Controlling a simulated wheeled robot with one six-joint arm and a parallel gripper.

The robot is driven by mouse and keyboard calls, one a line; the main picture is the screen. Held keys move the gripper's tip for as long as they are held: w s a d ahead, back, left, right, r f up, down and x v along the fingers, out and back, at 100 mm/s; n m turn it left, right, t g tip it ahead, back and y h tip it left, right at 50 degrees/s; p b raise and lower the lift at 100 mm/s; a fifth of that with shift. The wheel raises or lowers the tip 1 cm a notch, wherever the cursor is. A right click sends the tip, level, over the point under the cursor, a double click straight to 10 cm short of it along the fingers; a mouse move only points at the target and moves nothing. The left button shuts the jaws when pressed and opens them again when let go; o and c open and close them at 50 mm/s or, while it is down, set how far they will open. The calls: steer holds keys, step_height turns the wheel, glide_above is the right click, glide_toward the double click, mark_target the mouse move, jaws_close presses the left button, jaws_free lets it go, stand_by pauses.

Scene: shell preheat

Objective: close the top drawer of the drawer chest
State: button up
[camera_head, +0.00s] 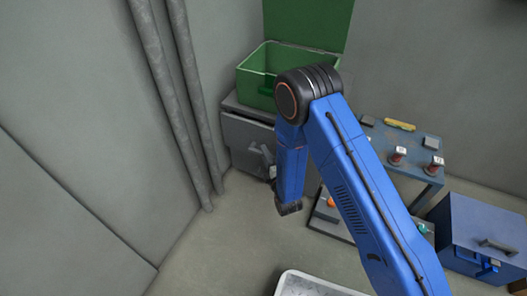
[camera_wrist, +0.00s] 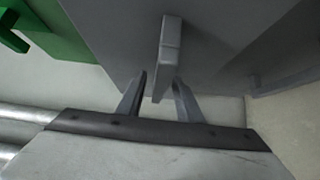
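The grey chest (camera_head: 245,138) stands against the wall under the green box. I take it to be the drawer chest. In the wrist view its grey front (camera_wrist: 225,35) fills the upper part, and a bar handle (camera_wrist: 170,40) stands out from it. My gripper (camera_wrist: 160,95) is open, with one finger on each side of the handle's near end. I cannot tell whether the fingers touch it. How far the top drawer is out is unclear.
An open green box (camera_head: 258,68) stands on the chest. Grey pipes (camera_head: 180,90) run up the wall at left. At right are a small table (camera_head: 400,178) with several items and a blue box (camera_head: 470,222). A pale tray (camera_head: 305,285) is at the bottom edge. Floor left of it is clear.

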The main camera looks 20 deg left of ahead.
mark_target(269, 148)
jaws_close()
steer(key=shift+w+d, duration=0.15)
steer(key=shift+w, duration=2.05)
jaws_free()
steer(key=shift+d, duration=0.1)
steer(key=v, duration=1.7)
steer(key=shift+s, duration=0.2)
